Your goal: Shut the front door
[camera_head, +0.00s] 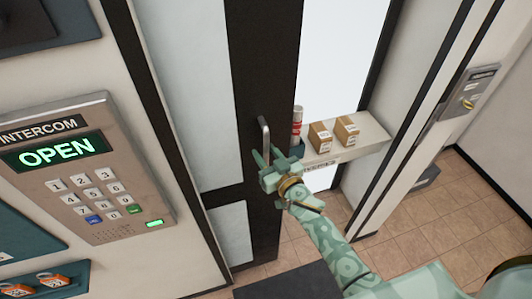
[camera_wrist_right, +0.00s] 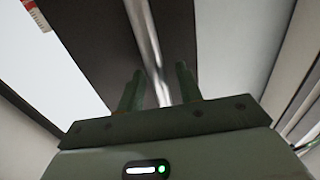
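The front door (camera_head: 262,70) has a dark frame with pale panels on its left side. A bright opening shows to the right of its dark edge, so it appears to stand open. Its upright metal handle (camera_head: 264,134) is on the dark edge. My right gripper (camera_head: 268,157) is at the lower part of the handle. In the right wrist view, the handle bar (camera_wrist_right: 148,45) runs between the two spread fingers of my right gripper (camera_wrist_right: 158,88), with a gap showing. Contact cannot be told. My left gripper is not in view.
A wall intercom (camera_head: 85,165) reading OPEN is at the left, above orange padlocks (camera_head: 52,280). A white shelf (camera_head: 370,134) right of the door carries small boxes (camera_head: 321,137) and a red-and-white can (camera_head: 297,120). A lock plate (camera_head: 468,95) is on the right wall. Tiled floor lies below.

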